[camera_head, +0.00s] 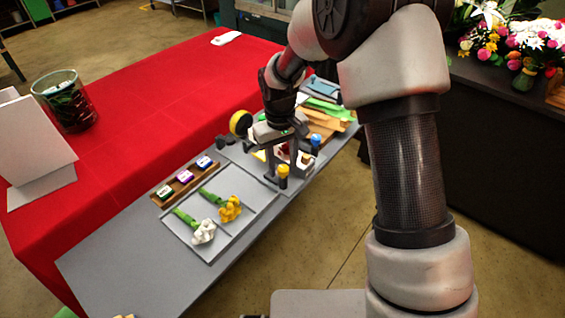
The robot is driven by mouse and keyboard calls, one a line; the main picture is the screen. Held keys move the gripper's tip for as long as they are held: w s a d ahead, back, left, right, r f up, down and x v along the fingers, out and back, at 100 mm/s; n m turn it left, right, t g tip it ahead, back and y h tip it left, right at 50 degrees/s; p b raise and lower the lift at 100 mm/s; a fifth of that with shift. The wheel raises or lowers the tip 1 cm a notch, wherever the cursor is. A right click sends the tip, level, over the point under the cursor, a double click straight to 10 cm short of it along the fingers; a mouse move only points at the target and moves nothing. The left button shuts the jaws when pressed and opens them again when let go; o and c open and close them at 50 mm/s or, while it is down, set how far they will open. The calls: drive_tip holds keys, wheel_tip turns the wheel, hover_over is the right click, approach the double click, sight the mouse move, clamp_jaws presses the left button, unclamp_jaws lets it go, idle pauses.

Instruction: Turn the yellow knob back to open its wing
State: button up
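A small yellow knob (283,170) stands upright on a dark post at the near edge of the grey bouquet station, just right of the tray. My gripper (283,168) points down at the knob from above; its fingers are close to the knob, partly behind it in this view. I cannot tell whether they touch it or how far apart they are. The wing that belongs to the knob is mostly hidden by my gripper.
A blue knob (316,140) stands to the right. A yellow disc (240,122) is left of my wrist. A grey tray (188,242) holds yellow and white flowers; a wooden rack (170,191) holds small labelled blocks. A glass vase (66,104) stands on the red table.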

sight(280, 168)
drive_tip(key=shift+r, duration=0.1)
wheel_tip(280, 168, up, 17)
drive_tip(key=p, duration=0.1)
drive_tip(key=shift+s+a, duration=0.15)
drive_tip(key=shift+a, duration=0.15)
drive_tip(key=shift+r, duration=0.15)
drive_tip(key=s+d+r+m+t+p, duration=0.3)
drive_tip(key=s+d+r+t+p, duration=0.1)
drive_tip(key=s+d+r, duration=0.95)
drive_tip(key=s+d+m+t+p, duration=0.1)
drive_tip(key=s+m, duration=0.1)
drive_tip(key=s, duration=0.8)
drive_tip(key=shift+d, duration=0.3)
